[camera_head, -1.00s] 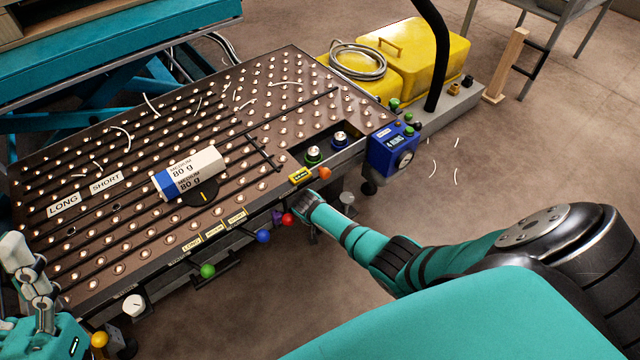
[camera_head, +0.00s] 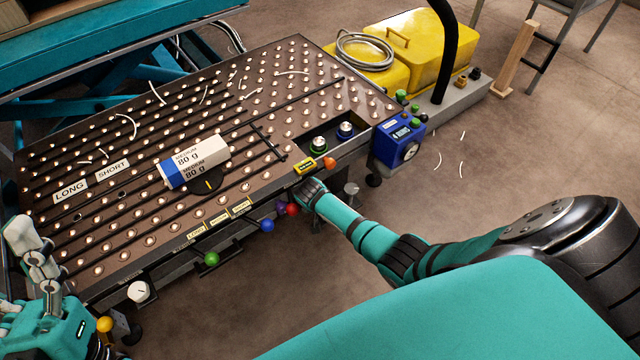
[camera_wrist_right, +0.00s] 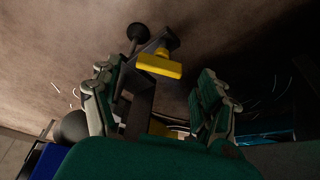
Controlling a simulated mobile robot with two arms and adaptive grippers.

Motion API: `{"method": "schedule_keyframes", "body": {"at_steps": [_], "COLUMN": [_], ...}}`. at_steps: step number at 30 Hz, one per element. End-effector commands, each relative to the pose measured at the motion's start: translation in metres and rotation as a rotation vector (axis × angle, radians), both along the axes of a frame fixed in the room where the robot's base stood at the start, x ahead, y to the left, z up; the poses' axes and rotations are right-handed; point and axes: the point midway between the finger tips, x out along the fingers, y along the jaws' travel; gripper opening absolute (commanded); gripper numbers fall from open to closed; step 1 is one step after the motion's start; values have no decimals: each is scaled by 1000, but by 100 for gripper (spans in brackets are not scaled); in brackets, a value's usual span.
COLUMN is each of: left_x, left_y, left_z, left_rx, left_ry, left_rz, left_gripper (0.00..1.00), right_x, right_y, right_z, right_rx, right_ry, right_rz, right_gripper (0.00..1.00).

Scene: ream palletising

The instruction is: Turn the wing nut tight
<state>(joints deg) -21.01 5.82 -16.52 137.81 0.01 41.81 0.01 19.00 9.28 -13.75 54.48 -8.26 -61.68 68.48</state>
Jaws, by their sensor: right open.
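A yellow winged piece (camera_wrist_right: 158,66), which looks like the wing nut, shows in the right wrist view beside a dark bracket. It appears between the two fingers of my right gripper (camera_wrist_right: 157,80), with a gap on both sides; its depth relative to the fingertips is hard to tell. The right gripper is open. In the head view the right gripper (camera_head: 312,190) is at the table's front edge, its fingers mostly hidden, and the wing nut cannot be made out. My left gripper (camera_head: 32,262) is at the lower left, near the table's left end; its finger gap is unclear.
The ball-studded table (camera_head: 110,235) carries a blue-and-white ream pack (camera_head: 200,160). Coloured knobs, including a red one (camera_head: 292,209) and a blue one (camera_head: 267,225), line its front edge near my right arm. A blue counter box (camera_head: 398,140) stands at the right corner.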

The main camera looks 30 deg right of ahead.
Motion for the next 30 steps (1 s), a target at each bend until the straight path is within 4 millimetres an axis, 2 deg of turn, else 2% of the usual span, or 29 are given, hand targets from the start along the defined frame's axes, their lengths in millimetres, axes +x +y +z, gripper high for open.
{"method": "schedule_keyframes", "body": {"at_steps": [15, 21, 30], "left_x": [0, 0, 0], "left_y": [0, 0, 0], "left_z": [0, 0, 0], "left_rx": [0, 0, 1], "left_ry": [-1, -1, -1], "left_rz": [1, 1, 1], "left_gripper": [77, 77, 77], "right_x": [-19, -23, -23], "right_y": [26, 30, 30], "right_z": [78, 92, 93], "right_rx": [2, -1, -1], "right_ry": [-2, -1, 1], "right_rz": [-1, -1, 0], "right_gripper": [77, 77, 76]}}
